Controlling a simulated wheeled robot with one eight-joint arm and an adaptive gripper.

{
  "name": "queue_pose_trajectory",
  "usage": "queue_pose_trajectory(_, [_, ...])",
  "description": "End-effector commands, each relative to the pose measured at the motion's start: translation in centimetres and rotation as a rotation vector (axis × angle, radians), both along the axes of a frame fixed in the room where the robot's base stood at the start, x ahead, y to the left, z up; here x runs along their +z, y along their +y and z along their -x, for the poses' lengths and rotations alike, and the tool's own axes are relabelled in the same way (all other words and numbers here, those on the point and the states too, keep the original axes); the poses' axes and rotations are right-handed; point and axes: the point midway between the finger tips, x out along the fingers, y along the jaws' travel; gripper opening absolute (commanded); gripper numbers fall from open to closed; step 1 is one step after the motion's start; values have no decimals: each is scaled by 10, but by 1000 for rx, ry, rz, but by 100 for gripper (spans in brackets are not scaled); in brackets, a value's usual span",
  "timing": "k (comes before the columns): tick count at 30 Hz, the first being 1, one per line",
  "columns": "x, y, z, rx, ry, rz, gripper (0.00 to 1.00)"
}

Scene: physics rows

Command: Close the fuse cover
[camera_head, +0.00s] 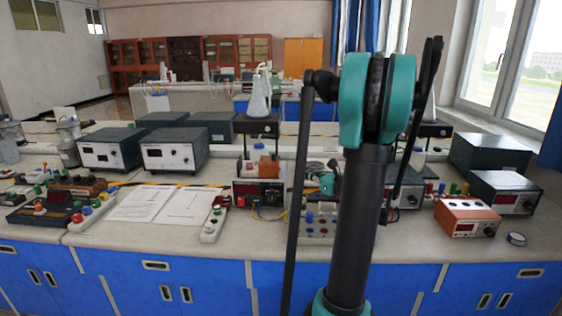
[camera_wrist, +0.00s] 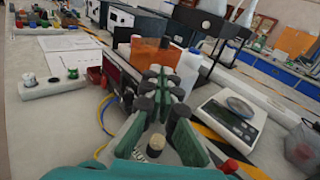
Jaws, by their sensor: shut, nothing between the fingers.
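The fuse cover appears to be the orange, see-through piece (camera_head: 268,166) on top of a dark instrument with a red display (camera_head: 258,193). In the wrist view the orange piece (camera_wrist: 148,52) stands upright just beyond my fingertips, beside the instrument's red display (camera_wrist: 122,82). How far its hinge is turned cannot be told. My gripper (camera_wrist: 160,72) is shut and empty, with its dark fingertips together in front of the orange piece. A gap or touch between them cannot be made out. In the head view my gripper (camera_head: 333,165) is right of the instrument, partly hidden by my arm.
A scale with a round dish (camera_wrist: 232,112) lies to the right in the wrist view. A white socket strip (camera_wrist: 52,86) and paper sheets (camera_head: 165,204) lie left. An orange-fronted box (camera_head: 466,218) stands at the right. Cables lie by the instrument. The bench's front edge is near.

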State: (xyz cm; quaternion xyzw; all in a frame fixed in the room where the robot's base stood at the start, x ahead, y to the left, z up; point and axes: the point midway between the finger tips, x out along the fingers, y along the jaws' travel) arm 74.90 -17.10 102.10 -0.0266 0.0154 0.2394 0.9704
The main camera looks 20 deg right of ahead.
Motion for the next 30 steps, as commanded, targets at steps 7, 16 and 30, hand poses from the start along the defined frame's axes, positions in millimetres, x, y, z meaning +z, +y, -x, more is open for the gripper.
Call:
queue_pose_trajectory(7, [5,-1,-16,-12,-4,-57,0])
queue_pose_trajectory(16, [4,26,-66,-9,-4,-54,0])
queue_pose_trajectory(30, [3,54,-123,-12,-4,-52,0])
